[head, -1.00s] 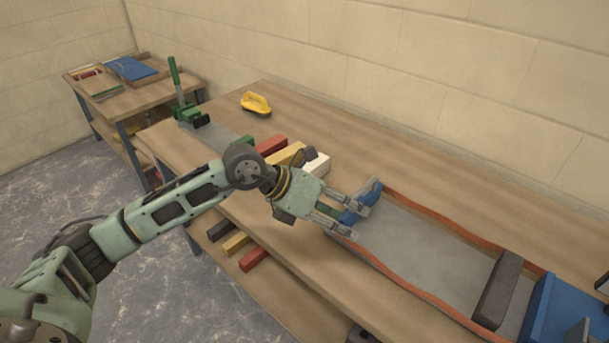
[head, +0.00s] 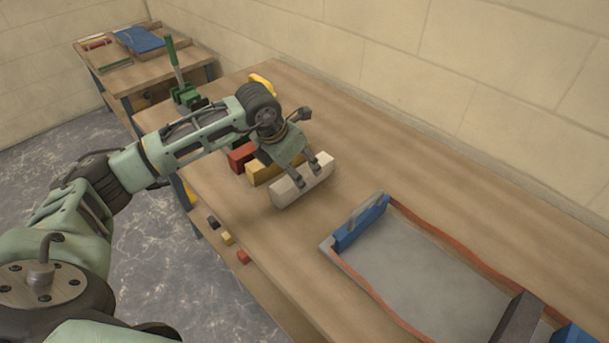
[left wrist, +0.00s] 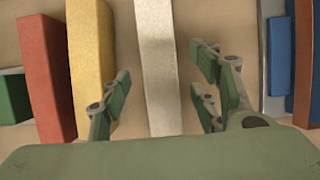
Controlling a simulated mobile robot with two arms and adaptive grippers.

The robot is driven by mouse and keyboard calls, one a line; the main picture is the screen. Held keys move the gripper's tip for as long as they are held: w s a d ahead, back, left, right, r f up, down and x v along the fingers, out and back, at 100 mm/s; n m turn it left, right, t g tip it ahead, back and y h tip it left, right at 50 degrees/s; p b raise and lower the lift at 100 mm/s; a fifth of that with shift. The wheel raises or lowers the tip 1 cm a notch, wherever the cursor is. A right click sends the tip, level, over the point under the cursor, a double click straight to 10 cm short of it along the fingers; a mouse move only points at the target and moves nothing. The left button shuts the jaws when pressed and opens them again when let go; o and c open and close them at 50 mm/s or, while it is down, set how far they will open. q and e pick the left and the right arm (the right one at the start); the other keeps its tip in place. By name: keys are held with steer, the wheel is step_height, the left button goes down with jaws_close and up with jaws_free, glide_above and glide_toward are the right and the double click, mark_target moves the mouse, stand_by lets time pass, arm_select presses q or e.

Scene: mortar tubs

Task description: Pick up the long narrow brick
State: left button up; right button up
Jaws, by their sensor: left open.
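The long narrow brick is off-white (head: 288,194) and lies at the near end of a row of coloured bricks on the bench. It also shows in the left wrist view (left wrist: 158,70), running up the middle of the picture. My left gripper (head: 311,171) is over this brick in the head view, pointing down. In the left wrist view its fingers (left wrist: 155,97) are spread, one on each side of the white brick, with gaps between. I cannot tell how far above the bench the fingertips are. My right gripper is not in view.
A yellow brick (head: 262,172) and a red brick (head: 240,156) lie beside the white one. On the right is a grey tray (head: 425,280) with orange edging, a blue block (head: 360,222) and a dark bar (head: 518,318). Bare bench lies between the bricks and tray.

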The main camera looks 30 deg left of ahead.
mark_target(301, 172)
arm_select(q)
steer(key=shift+p+x, duration=0.5)
steer(key=shift+x, duration=0.75)
steer(key=shift+w+x, duration=0.25)
steer(key=shift+x, duration=0.95)
steer(key=shift+d, duration=0.1)
steer(key=c, duration=1.3)
jaws_close()
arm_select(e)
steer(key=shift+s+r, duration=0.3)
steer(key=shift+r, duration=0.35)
